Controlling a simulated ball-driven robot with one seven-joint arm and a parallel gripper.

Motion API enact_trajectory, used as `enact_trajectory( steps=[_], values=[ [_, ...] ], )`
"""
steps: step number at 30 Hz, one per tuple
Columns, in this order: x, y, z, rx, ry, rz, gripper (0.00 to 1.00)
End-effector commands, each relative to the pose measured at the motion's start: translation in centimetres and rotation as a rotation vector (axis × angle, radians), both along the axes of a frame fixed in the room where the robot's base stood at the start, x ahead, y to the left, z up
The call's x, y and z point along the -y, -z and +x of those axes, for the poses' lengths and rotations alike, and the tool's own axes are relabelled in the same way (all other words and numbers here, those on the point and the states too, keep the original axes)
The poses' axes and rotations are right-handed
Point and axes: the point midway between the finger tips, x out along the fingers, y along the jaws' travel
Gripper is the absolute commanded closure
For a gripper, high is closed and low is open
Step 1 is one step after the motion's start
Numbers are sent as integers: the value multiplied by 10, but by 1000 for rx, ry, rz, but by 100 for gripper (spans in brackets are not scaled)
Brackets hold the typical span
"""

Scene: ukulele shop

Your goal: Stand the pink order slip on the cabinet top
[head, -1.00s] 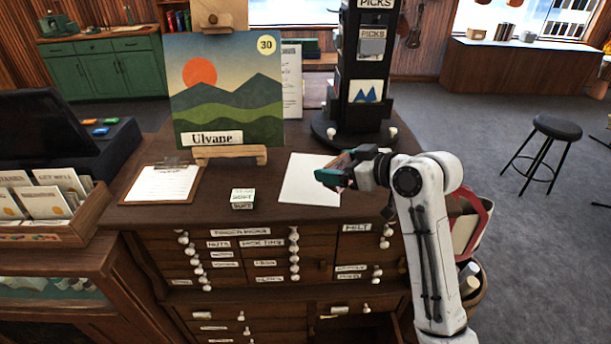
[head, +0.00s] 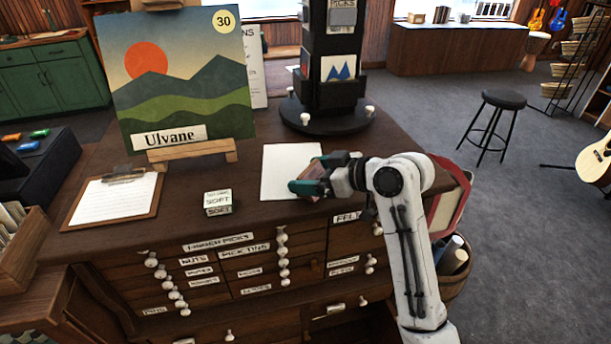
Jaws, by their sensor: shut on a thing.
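The wooden cabinet (head: 262,218) has a dark brown top and rows of labelled small drawers with white knobs. My gripper (head: 311,186) is over the right part of the cabinet top, at the right edge of a white sheet. It is shut on a small dull pink piece, which looks like the pink order slip (head: 315,172). The teal fingers cover much of the slip, so its full shape and writing are hidden. I cannot tell whether the slip touches the cabinet top.
The white sheet (head: 283,165) lies flat on the top. A clipboard (head: 112,200), a small labelled box (head: 217,203) and a landscape picture (head: 180,100) on an easel stand to the left. A black picks rack (head: 327,105) stands behind. A stool (head: 495,105) is on the floor at right.

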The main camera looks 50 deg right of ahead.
Motion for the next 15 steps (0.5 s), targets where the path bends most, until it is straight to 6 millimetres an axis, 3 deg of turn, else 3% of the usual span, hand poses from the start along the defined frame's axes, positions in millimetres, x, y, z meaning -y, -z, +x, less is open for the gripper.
enact_trajectory(
  steps=[6,7,10,15],
  values=[
    [0,2,0,0,0,1,41],
    [0,1,0,0,0,0,9],
    [0,1,0,0,0,1,0],
    [0,1,1,0,0,1,0]
  ],
)
